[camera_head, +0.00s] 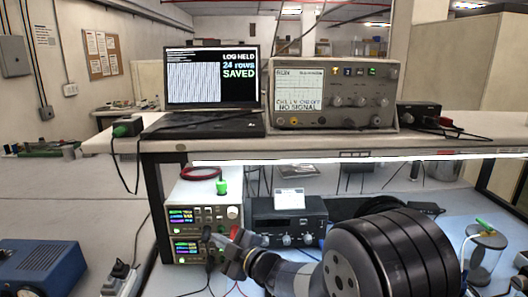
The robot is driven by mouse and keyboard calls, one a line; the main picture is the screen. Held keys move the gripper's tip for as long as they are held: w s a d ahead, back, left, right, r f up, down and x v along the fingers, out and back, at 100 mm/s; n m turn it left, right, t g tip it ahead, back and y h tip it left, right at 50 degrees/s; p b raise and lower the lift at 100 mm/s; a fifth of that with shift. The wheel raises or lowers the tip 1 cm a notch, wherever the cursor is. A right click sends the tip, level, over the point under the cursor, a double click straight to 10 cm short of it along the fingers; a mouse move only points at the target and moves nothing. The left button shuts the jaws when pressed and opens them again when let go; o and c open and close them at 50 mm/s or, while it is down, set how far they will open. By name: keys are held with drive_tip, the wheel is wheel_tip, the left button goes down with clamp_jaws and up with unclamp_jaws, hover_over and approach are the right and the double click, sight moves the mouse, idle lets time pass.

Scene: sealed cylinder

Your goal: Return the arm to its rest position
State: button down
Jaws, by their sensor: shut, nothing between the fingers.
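My arm enters from the lower right, its large black joint nearest the camera. It reaches left across the bench to my gripper (222,246), which is small, dark and partly turned away. The gripper is shut and empty, in front of the stacked power supplies (203,215). My arm hides part of the bench middle.
A shelf (300,148) above the bench holds a laptop (211,80) reading "LOG HELD 24 rows SAVED" and an oscilloscope (333,95) reading "NO SIGNAL". A black instrument (290,222) stands behind the gripper. A blue box (40,270) and power strip (121,278) are lower left.

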drive_tip(key=s+b, duration=0.1)
drive_tip(key=s, duration=0.3)
drive_tip(key=shift+d, duration=0.1)
drive_tip(key=shift+w, duration=0.2)
drive_tip(key=w+p, duration=0.1)
drive_tip(key=w, duration=0.1)
drive_tip(key=w+p, duration=0.2)
drive_tip(key=w, duration=0.1)
drive_tip(key=shift+w+r, duration=0.2)
drive_tip(key=shift+w, duration=0.1)
idle(0.6)
